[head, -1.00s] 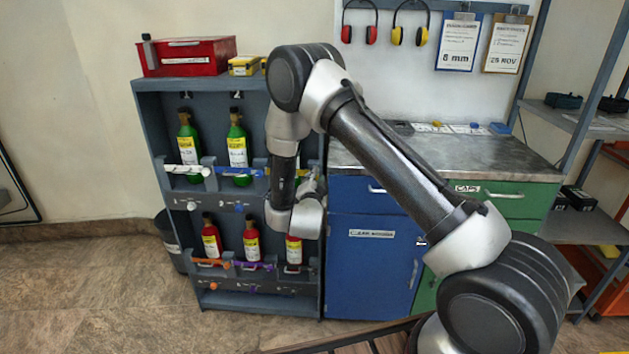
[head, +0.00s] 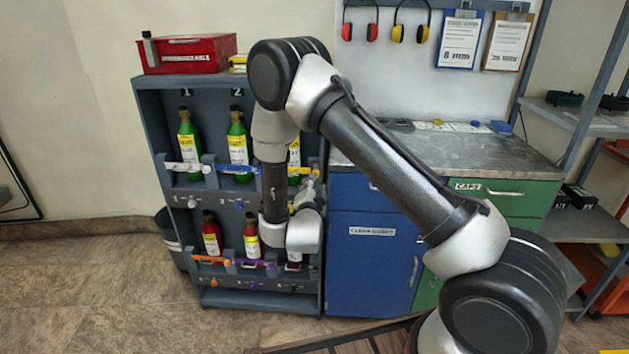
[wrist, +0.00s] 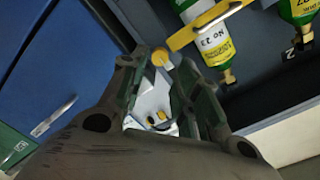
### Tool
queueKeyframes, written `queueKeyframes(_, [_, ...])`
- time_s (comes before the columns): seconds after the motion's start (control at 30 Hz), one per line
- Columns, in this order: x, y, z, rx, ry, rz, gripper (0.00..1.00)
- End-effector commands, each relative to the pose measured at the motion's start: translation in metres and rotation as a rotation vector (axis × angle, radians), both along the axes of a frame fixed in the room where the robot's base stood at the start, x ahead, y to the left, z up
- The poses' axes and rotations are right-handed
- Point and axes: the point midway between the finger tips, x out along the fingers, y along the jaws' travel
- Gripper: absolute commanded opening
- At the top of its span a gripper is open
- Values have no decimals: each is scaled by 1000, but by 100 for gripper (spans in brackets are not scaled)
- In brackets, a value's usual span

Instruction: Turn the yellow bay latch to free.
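The yellow latch bar (wrist: 208,24) crosses in front of a green bottle (wrist: 212,45) in the wrist view, which shows the rack upside down. Its round yellow knob (wrist: 160,57) sits at the bar's end. My gripper (wrist: 163,66) is open, with its fingertips on either side of the knob; I cannot tell whether either finger touches it. In the head view my arm hides most of the yellow latch's bay, and my gripper (head: 307,190) shows only in part at the rack's right side.
The grey rack (head: 147,130) holds green bottles above and red bottles below. White (head: 186,168) and blue (head: 238,170) latches are on the upper row, orange (head: 212,260) and purple (head: 250,263) below. A blue cabinet (head: 372,270) stands close on the right.

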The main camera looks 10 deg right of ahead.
Motion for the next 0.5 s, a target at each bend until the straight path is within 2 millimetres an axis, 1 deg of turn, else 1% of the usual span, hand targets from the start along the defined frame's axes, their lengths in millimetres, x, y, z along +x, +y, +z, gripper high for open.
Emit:
queueKeyframes(0.03, [-11,5,1,-2,1,4,32])
queueKeyframes(0.1, [-24,9,1,-1,2,3,32])
queueKeyframes(0.2, [-40,14,2,-2,0,3,32])
queueKeyframes(0.33, [-52,17,2,-1,0,1,32])
queueKeyframes(0.5, [-55,18,3,1,-1,-1,32])
